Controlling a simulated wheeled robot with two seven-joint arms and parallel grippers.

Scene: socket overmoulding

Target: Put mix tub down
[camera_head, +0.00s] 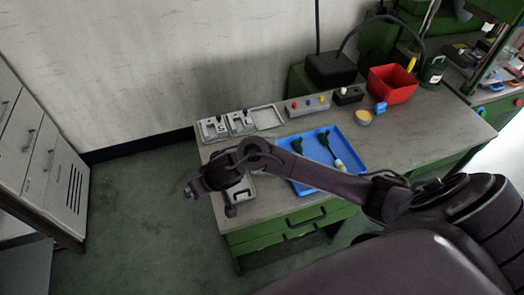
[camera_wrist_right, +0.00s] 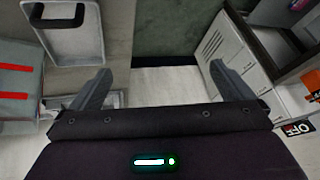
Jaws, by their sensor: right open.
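A small round tub with yellowish contents (camera_head: 363,117) stands upright on the grey bench, just right of the blue tray; it looks like the mix tub, though I cannot be sure. No gripper touches it. My right arm reaches across the bench front to its left end. My right gripper (camera_wrist_right: 162,72) is open there, with nothing between its fingers in the right wrist view. In the head view the wrist is well left of the tub, and its fingers are hard to make out. My left gripper is not in view.
The blue tray (camera_head: 350,153) holds dark-headed tools, partly behind my arm. Grey mould trays (camera_head: 265,117), a button box (camera_head: 307,106) and a red bin (camera_head: 391,84) stand along the back. A grey cabinet (camera_head: 40,150) stands left across open floor (camera_head: 140,205).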

